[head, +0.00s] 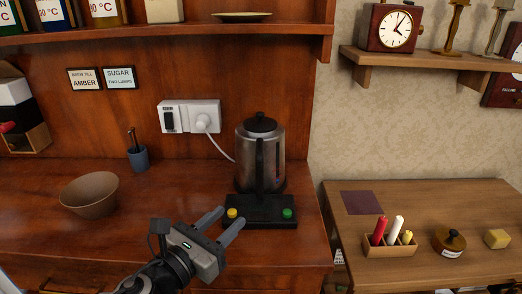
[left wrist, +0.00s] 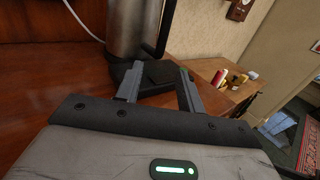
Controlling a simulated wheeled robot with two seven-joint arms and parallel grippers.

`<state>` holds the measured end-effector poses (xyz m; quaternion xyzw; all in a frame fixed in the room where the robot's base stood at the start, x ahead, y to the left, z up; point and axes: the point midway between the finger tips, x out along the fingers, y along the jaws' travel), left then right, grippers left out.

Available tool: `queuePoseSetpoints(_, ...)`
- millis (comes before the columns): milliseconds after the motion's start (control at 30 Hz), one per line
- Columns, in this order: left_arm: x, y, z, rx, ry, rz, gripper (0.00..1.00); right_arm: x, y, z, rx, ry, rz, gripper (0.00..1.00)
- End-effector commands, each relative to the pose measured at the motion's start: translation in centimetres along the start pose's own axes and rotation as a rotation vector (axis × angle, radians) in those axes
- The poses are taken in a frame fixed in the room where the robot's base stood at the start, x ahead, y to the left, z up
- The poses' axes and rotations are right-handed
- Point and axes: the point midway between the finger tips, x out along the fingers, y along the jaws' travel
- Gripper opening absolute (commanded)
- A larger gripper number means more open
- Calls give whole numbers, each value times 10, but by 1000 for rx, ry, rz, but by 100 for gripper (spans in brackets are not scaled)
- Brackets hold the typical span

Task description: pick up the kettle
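The kettle (head: 270,157) is a metal jug with a black lid and a black handle on the side towards me. It stands upright on a black base (head: 262,212) with a yellow and a green button. My left gripper (head: 221,224) is open and empty, low in front of the base and slightly left of it. In the left wrist view the fingers (left wrist: 157,84) are spread, with the kettle's lower body (left wrist: 122,30) and part of its handle beyond them; the kettle's top is cut off. My right gripper is not in view.
A brown bowl (head: 89,193) and a blue cup (head: 138,158) stand to the left on the wooden counter. A white cord runs from the wall socket (head: 190,117) behind the kettle. A side table (head: 470,272) at right holds a small box of candles (head: 390,245).

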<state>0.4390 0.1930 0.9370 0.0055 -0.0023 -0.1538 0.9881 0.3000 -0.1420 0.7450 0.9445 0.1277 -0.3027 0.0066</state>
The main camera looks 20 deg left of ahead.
Motion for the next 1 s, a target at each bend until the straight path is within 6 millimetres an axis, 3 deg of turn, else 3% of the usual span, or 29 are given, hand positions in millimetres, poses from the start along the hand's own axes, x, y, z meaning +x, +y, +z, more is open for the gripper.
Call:
queuePoseSetpoints(100, 26, 0, 4, -3, -4, 2, 38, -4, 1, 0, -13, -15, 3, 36)
queuePoseSetpoints(300, 59, 0, 2, -4, -1, 1, 38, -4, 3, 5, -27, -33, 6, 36)
queuePoseSetpoints(533, 74, -1, 1, -6, 0, 0, 38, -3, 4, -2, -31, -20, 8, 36)
queuePoseSetpoints(800, 113, -2, 1, -6, 0, 0, 38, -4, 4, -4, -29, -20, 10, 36)
queuePoseSetpoints(1000, 121, -2, 0, -6, 2, -1, 38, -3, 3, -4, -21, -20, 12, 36)
